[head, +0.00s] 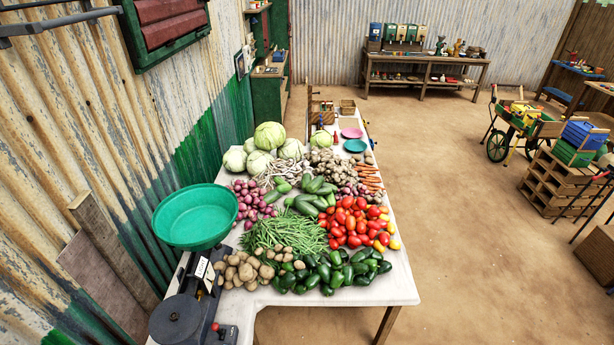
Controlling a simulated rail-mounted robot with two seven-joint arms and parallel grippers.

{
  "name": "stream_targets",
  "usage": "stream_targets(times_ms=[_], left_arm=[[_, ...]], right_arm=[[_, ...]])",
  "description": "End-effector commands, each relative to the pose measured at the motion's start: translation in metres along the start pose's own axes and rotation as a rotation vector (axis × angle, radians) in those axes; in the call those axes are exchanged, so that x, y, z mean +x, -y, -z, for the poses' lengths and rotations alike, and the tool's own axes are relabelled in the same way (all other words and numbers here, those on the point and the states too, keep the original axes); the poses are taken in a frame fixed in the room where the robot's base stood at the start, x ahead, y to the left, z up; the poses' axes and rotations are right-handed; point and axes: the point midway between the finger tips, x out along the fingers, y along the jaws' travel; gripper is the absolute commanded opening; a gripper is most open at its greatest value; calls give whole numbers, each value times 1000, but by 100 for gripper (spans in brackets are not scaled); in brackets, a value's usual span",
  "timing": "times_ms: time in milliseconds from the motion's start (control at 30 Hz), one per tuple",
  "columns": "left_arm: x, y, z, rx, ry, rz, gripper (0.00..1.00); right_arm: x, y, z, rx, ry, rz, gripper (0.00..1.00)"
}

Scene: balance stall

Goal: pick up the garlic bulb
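A pale, whitish heap (280,173) lies on the white table (402,278) in the head view, between the cabbages and the cucumbers. It looks like garlic, but it is too small to tell single bulbs apart. A beige, knobbly heap (326,165) lies just to its right; I cannot tell for sure what it is. Neither of my grippers can be made out in the view.
Cabbages (269,136) stand behind the heap. Red onions (250,204), cucumbers (312,198), tomatoes (352,224) and green beans (285,235) crowd the table. A scale with a green bowl (195,217) stands at the front left.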

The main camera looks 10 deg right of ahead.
Motion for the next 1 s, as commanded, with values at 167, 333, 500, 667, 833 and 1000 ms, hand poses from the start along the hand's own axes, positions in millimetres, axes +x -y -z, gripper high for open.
stream_targets(times_ms=[167,333,500,667,833,1000], left_arm=[[0,0,0,-1,0,0,0],[0,-1,0,-4,-1,-4,0],[0,-3,1,-11,-2,-9,2],[0,-4,1,-13,-2,-10,17],[0,-4,1,-12,-2,-10,34],[0,-3,1,-8,-2,-7,50]], right_arm=[[0,0,0,2,0,1,43],[0,2,0,5,-1,4,43],[0,3,1,9,-1,7,43],[0,3,1,10,-1,8,43],[0,3,1,10,-1,8,43],[0,3,0,9,-1,7,43]])
